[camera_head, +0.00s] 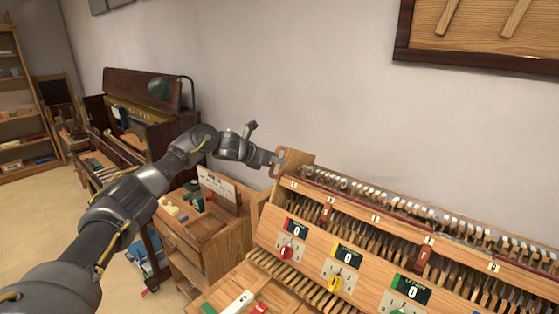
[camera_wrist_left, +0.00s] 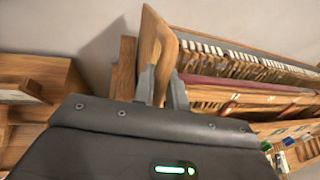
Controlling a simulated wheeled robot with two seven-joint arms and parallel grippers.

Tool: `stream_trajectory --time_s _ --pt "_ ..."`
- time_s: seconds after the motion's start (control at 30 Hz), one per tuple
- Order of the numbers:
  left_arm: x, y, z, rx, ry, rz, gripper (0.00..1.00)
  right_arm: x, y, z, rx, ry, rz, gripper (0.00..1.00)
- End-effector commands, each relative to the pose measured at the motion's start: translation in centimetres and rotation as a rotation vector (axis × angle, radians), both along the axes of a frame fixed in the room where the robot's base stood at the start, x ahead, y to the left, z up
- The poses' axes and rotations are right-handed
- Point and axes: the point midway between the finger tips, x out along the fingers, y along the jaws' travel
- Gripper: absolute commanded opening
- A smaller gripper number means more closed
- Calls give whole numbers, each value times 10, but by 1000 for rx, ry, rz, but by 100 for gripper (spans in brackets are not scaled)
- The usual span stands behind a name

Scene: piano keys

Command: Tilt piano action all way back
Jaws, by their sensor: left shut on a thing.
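The piano action (camera_head: 400,213) is a long wooden unit with rows of hammers, running from the middle to the right in the head view. It leans back toward the wall. Its left end has a wooden end piece with a handle (camera_wrist_left: 163,62), seen in the left wrist view. My left gripper (camera_head: 277,158) is at this left end, shut on the handle; in the wrist view its fingers (camera_wrist_left: 160,88) sit either side of the wood. The hammer row (camera_wrist_left: 245,62) lies just right of the fingers. My right gripper is not in view.
A wooden cabinet with a tool tray (camera_head: 205,218) stands left of the action, under my left arm. An upright piano (camera_head: 150,105) stands further left. The wall behind is close.

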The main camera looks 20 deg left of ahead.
Motion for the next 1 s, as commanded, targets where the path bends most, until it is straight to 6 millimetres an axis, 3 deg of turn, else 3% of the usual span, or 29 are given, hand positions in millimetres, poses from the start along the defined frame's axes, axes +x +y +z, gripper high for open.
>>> stream_trajectory --time_s 0.07,0.1,0.2,0.57,1.0 --pt "1 1 5 -4 -11 3 0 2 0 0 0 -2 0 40" --pt "1 1 5 -4 -11 4 18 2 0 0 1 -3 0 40" --pt "1 1 4 -3 -10 4 31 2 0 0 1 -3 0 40" --pt "-4 6 4 0 -8 5 32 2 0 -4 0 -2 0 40" --pt "-65 36 38 1 -11 4 32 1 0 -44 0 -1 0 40"
